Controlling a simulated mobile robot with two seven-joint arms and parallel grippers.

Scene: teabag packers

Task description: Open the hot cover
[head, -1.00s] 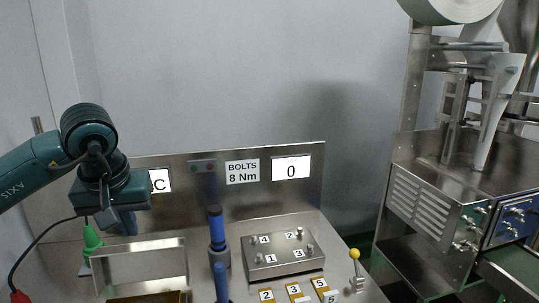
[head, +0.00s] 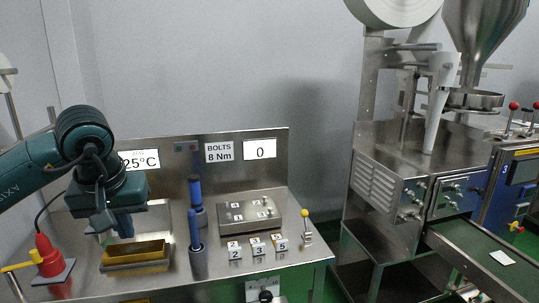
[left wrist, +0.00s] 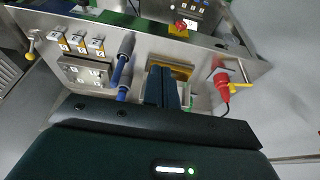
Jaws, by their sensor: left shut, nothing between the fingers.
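A gold-coloured block with a long open top (head: 120,261) sits at the front left of the steel bench. A steel frame or panel (head: 158,212) stands upright just behind it, partly hidden by my arm; I cannot tell for sure if this is the hot cover. My left gripper (head: 123,232) is shut and empty, pointing down just above the block's back edge, near the panel. Whether it touches either is unclear. In the left wrist view the shut fingers (left wrist: 162,90) hide part of the gold block (left wrist: 182,72). My right gripper is not in view.
A red tool with a yellow handle (head: 43,250) stands left of the block. Two blue-handled drivers in holders (head: 197,262) stand close on its right. Further right are a bolted plate (head: 249,213), numbered blocks (head: 258,247) and a yellow-knobbed lever (head: 306,232).

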